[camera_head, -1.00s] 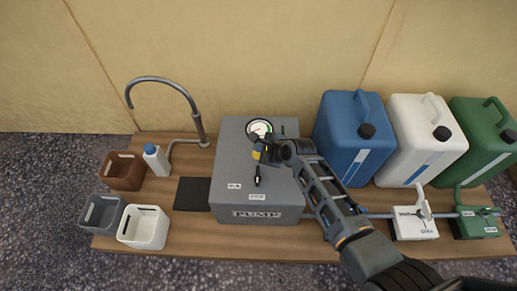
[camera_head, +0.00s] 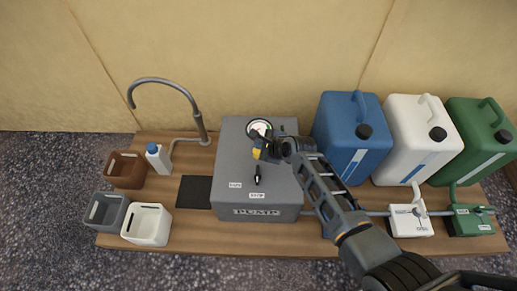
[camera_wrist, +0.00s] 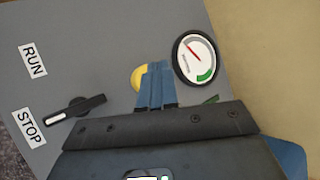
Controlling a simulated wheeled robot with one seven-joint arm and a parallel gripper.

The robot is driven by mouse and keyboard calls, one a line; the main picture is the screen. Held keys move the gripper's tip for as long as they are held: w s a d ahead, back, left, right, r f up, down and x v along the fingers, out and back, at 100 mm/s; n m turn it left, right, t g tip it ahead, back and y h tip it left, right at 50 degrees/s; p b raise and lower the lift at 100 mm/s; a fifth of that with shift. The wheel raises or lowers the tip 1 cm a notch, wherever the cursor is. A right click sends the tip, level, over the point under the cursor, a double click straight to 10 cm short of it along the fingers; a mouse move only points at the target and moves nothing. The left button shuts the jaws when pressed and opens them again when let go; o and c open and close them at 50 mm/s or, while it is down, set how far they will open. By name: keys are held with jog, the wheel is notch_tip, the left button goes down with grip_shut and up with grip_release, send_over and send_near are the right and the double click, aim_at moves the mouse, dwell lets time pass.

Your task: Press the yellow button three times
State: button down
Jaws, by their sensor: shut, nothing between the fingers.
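The yellow button (camera_wrist: 137,77) is on the top of the grey pump box (camera_head: 228,150). In the wrist view my gripper (camera_wrist: 157,72) is shut and empty, its blue fingertips in front of the button and hiding its right part. I cannot tell whether the tips touch it. In the head view my gripper (camera_head: 264,149) is over the box top near a yellow patch, just below the gauge (camera_head: 259,125). The dial gauge also shows in the wrist view (camera_wrist: 200,58), right of the fingertips.
A black switch lever (camera_wrist: 75,110) is on the box by the RUN label (camera_wrist: 34,60) and STOP label (camera_wrist: 28,129). Blue (camera_head: 352,140), white (camera_head: 411,140) and green (camera_head: 475,140) jugs stand right. A tap (camera_head: 199,125), bottle (camera_head: 159,160) and small bins (camera_head: 147,225) are left.

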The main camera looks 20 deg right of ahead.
jog(key=shift+f, duration=0.15)
jog(key=shift+f, duration=0.25)
jog(key=shift+f+b, duration=0.75)
jog(key=shift+f, duration=0.15)
dwell(1.2)
jog(key=shift+r, duration=0.15)
jog(key=shift+r+p, duration=1.15)
jog(key=shift+p, duration=0.2)
jog(key=shift+f, duration=0.15)
jog(key=shift+f, duration=0.25)
